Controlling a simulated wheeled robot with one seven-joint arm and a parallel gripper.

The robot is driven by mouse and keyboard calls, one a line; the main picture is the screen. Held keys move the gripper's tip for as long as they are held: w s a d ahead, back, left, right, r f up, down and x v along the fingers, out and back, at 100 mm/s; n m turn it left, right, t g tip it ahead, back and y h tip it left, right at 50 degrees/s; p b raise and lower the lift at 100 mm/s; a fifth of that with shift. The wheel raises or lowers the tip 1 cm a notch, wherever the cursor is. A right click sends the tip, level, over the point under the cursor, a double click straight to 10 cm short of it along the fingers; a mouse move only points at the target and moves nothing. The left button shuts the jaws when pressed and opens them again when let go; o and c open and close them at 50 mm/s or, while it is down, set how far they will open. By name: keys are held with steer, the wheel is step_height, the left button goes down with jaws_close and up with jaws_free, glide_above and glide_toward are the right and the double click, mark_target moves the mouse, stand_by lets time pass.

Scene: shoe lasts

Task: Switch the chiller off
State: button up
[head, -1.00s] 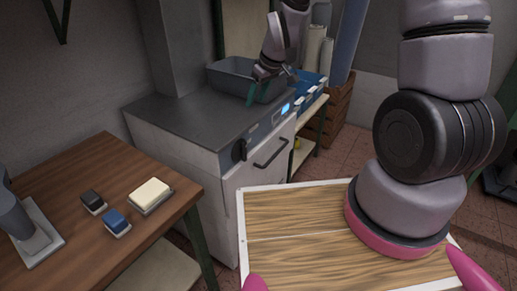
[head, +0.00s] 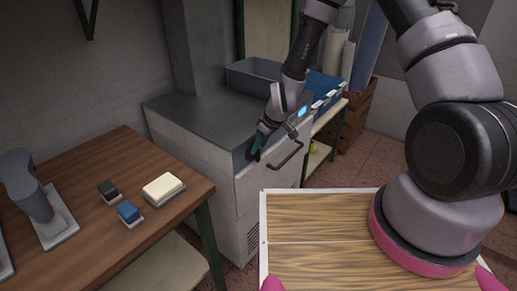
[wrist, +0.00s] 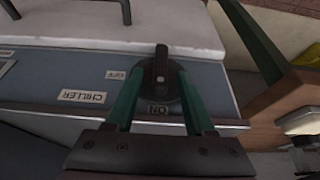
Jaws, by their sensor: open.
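The chiller (head: 247,195) is a pale cabinet with a dark grey top, a blue-grey control strip and a dark door handle (head: 287,156). In the wrist view its black rotary knob (wrist: 160,76) sits between my gripper's two green fingers. The knob's bar stands in line with the ON label (wrist: 157,109); the OFF label (wrist: 115,75) is to its left. A CHILLER label (wrist: 83,96) shows lower left. My gripper (wrist: 158,69) is open, one finger on each side of the knob; contact is unclear. In the head view my gripper (head: 258,144) hides the knob.
A grey bin (head: 252,77) stands on the chiller's top. A wooden table (head: 90,200) at left holds a blue-and-white block (head: 129,212), a black one (head: 109,190) and a cream one (head: 163,188). A shelf with blue bins (head: 325,85) stands right of the chiller.

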steer(key=shift+x, duration=0.9)
jaws_close()
steer(key=m+g+y, duration=0.1)
steer(key=g+y, duration=0.3)
steer(key=w+f+m+g+y, duration=0.1)
steer(key=m+g+y, duration=0.1)
steer(key=g+y, duration=0.1)
steer(key=d+f+m+g+y, duration=0.1)
steer(key=g+y, duration=0.3)
steer(key=y, duration=0.1)
steer(key=shift+w+d+g, duration=0.1)
steer(key=shift+w+g, duration=0.2)
steer(key=shift+w, duration=0.05)
steer(key=shift+m, duration=0.3)
stand_by(0.3)
